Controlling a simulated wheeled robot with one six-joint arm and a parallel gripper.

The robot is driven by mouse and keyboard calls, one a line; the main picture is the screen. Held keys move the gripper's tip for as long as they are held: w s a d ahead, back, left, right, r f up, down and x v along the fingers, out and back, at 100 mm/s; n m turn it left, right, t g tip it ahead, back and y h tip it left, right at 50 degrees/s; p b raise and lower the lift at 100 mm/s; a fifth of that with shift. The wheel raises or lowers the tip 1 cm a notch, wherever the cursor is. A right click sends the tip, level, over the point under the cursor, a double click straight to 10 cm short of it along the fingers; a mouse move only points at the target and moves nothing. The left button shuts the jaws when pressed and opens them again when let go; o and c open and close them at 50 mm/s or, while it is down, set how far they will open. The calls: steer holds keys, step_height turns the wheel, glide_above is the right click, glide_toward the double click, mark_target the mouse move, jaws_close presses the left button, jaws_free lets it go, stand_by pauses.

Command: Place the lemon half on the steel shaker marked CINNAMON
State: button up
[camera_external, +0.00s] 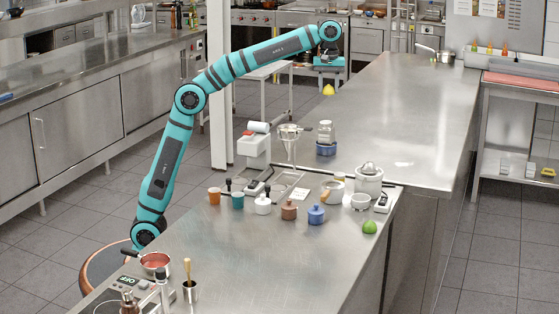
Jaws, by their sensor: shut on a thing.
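The lemon half (328,90) is a small yellow piece in the air above the far part of the steel counter. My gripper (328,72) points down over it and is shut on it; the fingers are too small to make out. Below them, a pale grey, shaker-like container (326,131) stands upright on a round blue piece (326,149). The lemon half is well above it and apart from it. No CINNAMON marking is readable in this view, so I cannot tell for certain which container is the named shaker.
A glass funnel on a stand (290,133) and a white device (255,146) stand left of the grey container. Several small pots, a white juicer (369,180) and a green lime (370,227) are nearer. The counter's far right (415,110) is clear.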

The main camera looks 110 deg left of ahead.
mark_target(327, 122)
steer(key=s+a+n, duration=0.2)
steer(key=s+a, duration=0.1)
steer(key=a, duration=0.6)
steer(key=s+a+n, duration=0.2)
steer(key=s+a, duration=0.1)
steer(key=a, duration=0.6)
steer(key=shift+d+f, duration=0.2)
steer(key=shift+f, duration=7.65)
steer(key=shift+f, duration=0.45)
steer(key=o, duration=1)
steer(key=shift+c, duration=0.2)
step_height(327, 122, up, 13)
